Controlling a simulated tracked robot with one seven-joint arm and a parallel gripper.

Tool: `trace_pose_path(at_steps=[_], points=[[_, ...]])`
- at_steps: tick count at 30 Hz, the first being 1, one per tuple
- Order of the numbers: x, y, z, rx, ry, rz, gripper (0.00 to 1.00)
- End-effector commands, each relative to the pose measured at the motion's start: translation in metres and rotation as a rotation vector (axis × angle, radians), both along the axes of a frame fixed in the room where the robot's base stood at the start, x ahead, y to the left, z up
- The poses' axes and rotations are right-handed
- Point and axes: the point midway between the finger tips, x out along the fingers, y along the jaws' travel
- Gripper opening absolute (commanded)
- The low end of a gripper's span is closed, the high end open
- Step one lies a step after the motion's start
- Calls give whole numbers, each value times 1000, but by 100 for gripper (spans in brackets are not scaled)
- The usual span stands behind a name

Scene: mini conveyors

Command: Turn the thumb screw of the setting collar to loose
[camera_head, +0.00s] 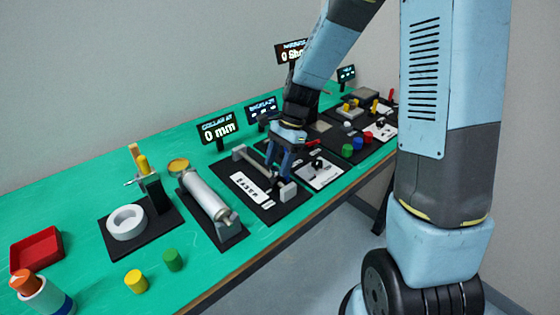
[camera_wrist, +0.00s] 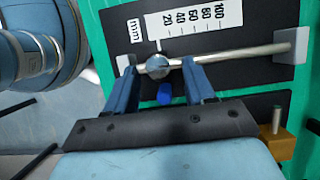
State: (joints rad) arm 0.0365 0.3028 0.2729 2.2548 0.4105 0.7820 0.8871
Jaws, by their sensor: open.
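The setting collar (camera_wrist: 158,66) is a grey ring on a thin metal rod (camera_wrist: 236,52), near the rod's left end in the wrist view. A blue thumb screw (camera_wrist: 165,93) sticks out from the collar's side toward my gripper. My gripper (camera_wrist: 161,68) is open, with one blue finger on each side of the collar and screw and a visible gap to the screw on both sides. In the head view my gripper (camera_head: 281,172) is low over the rod's board, and the collar is hard to make out behind the fingers.
A white mm scale (camera_wrist: 185,22) lies beside the rod, held between grey end blocks (camera_wrist: 300,46). A display (camera_head: 218,129) reads "COLLAR AT 0 mm". A silver cylinder station (camera_head: 208,198) stands to the left and a white-panel station (camera_head: 320,175) to the right. A brass-coloured block (camera_wrist: 276,140) is close to my gripper.

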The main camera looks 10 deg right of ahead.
Motion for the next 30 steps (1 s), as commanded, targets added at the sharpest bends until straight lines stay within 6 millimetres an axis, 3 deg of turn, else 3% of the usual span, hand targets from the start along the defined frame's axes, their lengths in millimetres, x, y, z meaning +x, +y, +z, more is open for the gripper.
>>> trace_pose_path(at_steps=[6, 23, 24, 30], points=[[0, 0, 0, 0, 0, 0, 53], [0, 1, 0, 1, -1, 1, 0], [1, -6, 1, 1, -1, -3, 0], [1, -1, 0, 0, -2, 15, 0]])
